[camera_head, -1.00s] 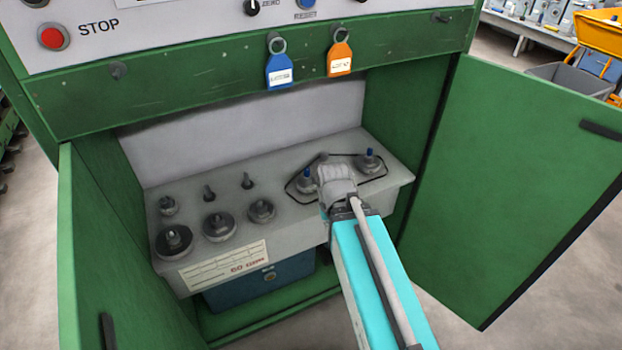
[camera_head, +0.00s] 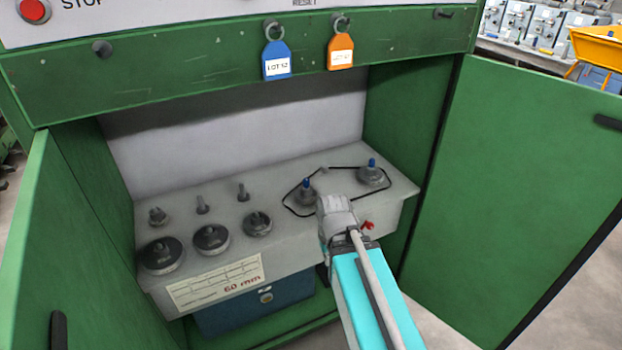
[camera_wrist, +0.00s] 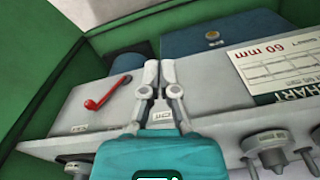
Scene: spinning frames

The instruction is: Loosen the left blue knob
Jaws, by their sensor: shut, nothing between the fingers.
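The left blue knob (camera_head: 306,184) stands upright on a grey spindle on the shelf top, inside the cabinet. The right blue knob (camera_head: 372,163) stands on a similar spindle behind and to its right. In the head view the grey body of my gripper covers its fingertips, just right of and in front of the left knob. In the wrist view my gripper (camera_wrist: 159,68) is shut and empty, its fingers against the view of the shelf's front face. No blue knob can be made out in the wrist view.
A thin black belt (camera_head: 330,170) loops around both spindles. A red lever (camera_head: 367,225) sits on the shelf front, also in the wrist view (camera_wrist: 107,92). Several pulleys (camera_head: 211,238) and posts fill the left. Open green doors (camera_head: 530,170) flank the cabinet; tags (camera_head: 277,60) hang above.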

